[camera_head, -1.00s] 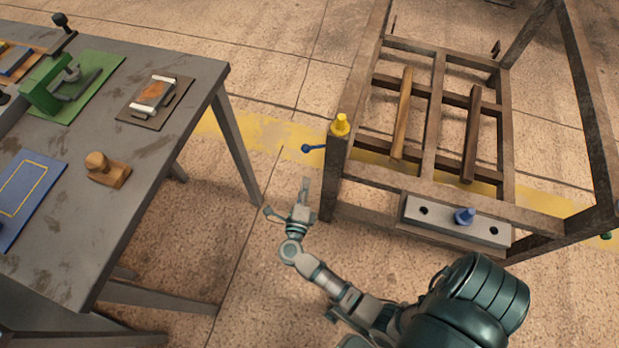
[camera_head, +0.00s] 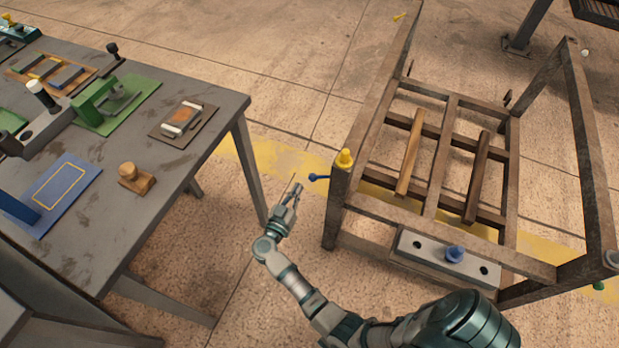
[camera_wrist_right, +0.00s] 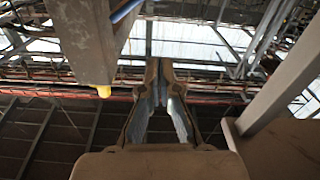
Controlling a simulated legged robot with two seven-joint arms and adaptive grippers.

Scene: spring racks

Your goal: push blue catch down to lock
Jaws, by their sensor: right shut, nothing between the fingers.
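A blue catch (camera_head: 318,177), a short lever with a round end, sticks out to the left from the rack's near left post (camera_head: 338,210), below a yellow knob (camera_head: 345,158). My right gripper (camera_head: 297,188) is shut and empty, just left of and slightly below the catch's round end. I cannot tell whether they touch. In the right wrist view the fingers (camera_wrist_right: 160,68) converge, with nothing seen between them. A blue rod (camera_wrist_right: 125,10) beside the post there appears to be the catch, up and left of the fingertips. My left gripper is not in view.
A grey workbench (camera_head: 190,190) with fixtures and a wooden knob block (camera_head: 135,178) stands left of my right arm. The rack (camera_head: 430,215) stands to the right, with a plate (camera_head: 420,245) carrying a blue knob (camera_head: 454,254). Open floor lies between bench and rack.

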